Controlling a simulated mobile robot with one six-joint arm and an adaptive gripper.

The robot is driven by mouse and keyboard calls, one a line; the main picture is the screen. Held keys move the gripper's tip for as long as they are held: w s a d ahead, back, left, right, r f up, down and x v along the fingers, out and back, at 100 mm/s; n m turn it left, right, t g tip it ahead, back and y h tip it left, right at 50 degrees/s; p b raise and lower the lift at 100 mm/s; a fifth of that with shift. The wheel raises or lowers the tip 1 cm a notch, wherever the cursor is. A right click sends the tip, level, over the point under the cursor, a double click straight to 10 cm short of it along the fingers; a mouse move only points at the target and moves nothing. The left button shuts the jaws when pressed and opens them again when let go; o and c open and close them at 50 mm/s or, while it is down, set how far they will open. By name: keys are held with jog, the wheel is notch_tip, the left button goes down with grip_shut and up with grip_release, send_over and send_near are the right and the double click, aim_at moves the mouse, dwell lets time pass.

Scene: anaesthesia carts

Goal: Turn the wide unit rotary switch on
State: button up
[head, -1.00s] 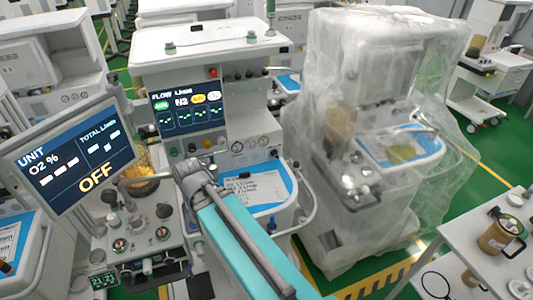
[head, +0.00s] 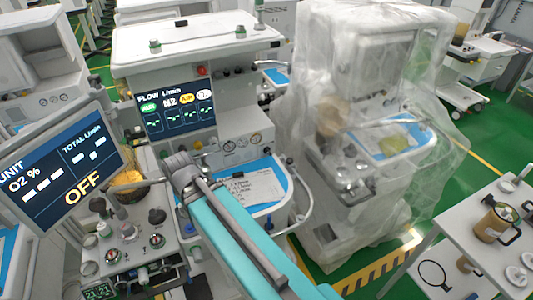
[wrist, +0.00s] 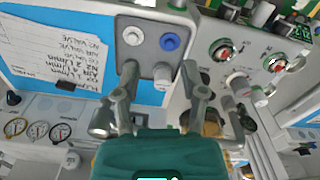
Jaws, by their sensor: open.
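The wide unit (head: 195,38) is the white machine at the centre of the head view. Its tilted screen (head: 65,165) reads UNIT and OFF. In the wrist view my gripper (wrist: 160,80) is open and empty, with a finger at each side of a pale knob (wrist: 162,72) on a grey plate (wrist: 143,45). I cannot tell whether they touch it. A white button (wrist: 130,35) and a blue button (wrist: 170,42) sit on the same plate. I cannot tell for sure which control is the rotary switch. My arm hides the gripper in the head view.
A control block with several dials and knobs (head: 112,256) stands left of my arm; it also shows at right in the wrist view (wrist: 221,50). A plastic-covered machine (head: 365,130) stands to the right. A white table (head: 480,185) with mugs is at far right. Green floor lies between.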

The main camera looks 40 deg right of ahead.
jog(key=shift+d, duration=0.1)
jog(key=m+t+h+b, duration=0.1)
jog(key=t+h+b, duration=0.2)
jog(key=h+b, duration=0.5)
send_near(267, 152)
jog(key=shift+s+a+r, duration=0.15)
jog(key=shift+a+r, duration=0.1)
jog(key=shift+r, duration=0.25)
jog(key=shift+s+a+r, duration=0.15)
jog(key=shift+a+r, duration=0.05)
jog(key=shift+r, duration=0.35)
jog(key=shift+f, duration=0.15)
jog(key=shift+b+x, duration=5.15)
jog(key=shift+x, duration=1.65)
jog(key=shift+a+f, duration=0.15)
jog(key=shift+a, duration=0.05)
grip_shut()
